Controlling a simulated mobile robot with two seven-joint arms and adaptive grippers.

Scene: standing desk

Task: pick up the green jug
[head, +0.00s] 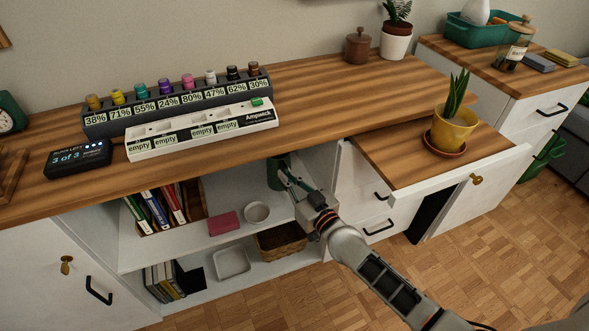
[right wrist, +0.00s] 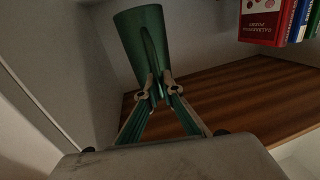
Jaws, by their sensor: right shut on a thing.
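The green jug (head: 274,172) is inside the open shelf unit under the desk top, towards the right end of the upper compartment. It also shows in the right wrist view (right wrist: 132,30), with its handle towards my gripper. My right gripper (head: 288,178) reaches in from the front right. In the right wrist view the fingertips (right wrist: 155,88) are closed together on the handle. Part of the jug is hidden by the desk edge and my gripper in the head view. I cannot tell whether the jug touches the shelf. My left gripper is not in view.
Books (head: 158,208), a pink box (head: 223,222) and a white bowl (head: 256,212) stand left of the jug. A basket (head: 283,242) and a white tray (head: 231,262) are below. The desk top (head: 310,88) overhangs the jug. A yellow plant pot (head: 452,130) stands to the right.

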